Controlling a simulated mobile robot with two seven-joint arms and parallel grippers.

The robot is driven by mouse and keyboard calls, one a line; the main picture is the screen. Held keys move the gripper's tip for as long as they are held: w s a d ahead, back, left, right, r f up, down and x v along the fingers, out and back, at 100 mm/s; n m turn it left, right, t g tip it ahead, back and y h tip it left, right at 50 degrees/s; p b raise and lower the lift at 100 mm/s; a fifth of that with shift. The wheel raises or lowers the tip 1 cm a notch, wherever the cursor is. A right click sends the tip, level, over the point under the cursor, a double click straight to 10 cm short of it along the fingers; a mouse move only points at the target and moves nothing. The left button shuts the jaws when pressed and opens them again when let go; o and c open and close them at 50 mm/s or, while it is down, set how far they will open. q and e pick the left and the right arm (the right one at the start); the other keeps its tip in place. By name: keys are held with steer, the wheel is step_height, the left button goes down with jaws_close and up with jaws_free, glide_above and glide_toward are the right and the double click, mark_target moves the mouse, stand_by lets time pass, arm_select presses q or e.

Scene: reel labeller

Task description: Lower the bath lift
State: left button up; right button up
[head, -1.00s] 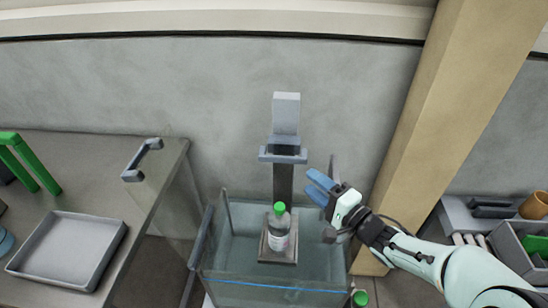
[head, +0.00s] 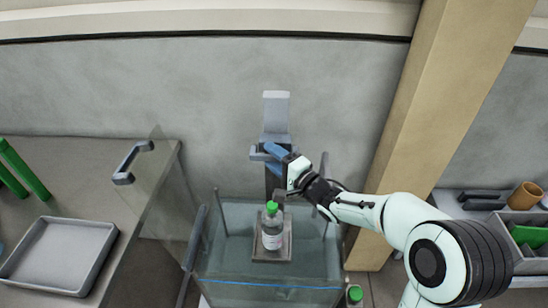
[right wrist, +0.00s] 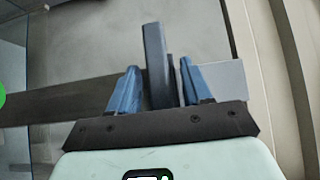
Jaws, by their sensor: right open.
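The bath lift has a dark upright post with a grey crossbar handle (head: 258,153) and a grey top block (head: 276,112). Its platform (head: 287,247) carries a clear bottle with a green cap (head: 271,228) inside a glass-walled bath (head: 225,262). My right gripper (head: 268,150) is at the handle, its blue fingers overlapping it. In the right wrist view the gripper (right wrist: 158,66) is open, with the grey handle bar (right wrist: 154,58) between its fingers; contact cannot be told. My left gripper is out of view.
A bench with a grey tray (head: 62,253) and green bars (head: 22,168) stands at left. A clear panel with a grey handle (head: 133,160) stands beside the bath. A beige pillar (head: 440,110) rises at right. Another green cap (head: 354,293) shows low right.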

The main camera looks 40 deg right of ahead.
jaws_close()
steer(key=shift+f+b, duration=0.35)
steer(key=shift+f, duration=0.15)
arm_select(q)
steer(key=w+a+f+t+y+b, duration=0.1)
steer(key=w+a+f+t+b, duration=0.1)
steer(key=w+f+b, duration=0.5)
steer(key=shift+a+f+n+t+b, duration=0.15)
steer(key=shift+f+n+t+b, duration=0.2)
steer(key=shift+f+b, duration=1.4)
arm_select(e)
step_height(320, 180, down, 18)
steer(key=shift+f, duration=0.25)
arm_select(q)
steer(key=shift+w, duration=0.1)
arm_select(e)
jaws_free()
steer(key=shift+r, duration=0.1)
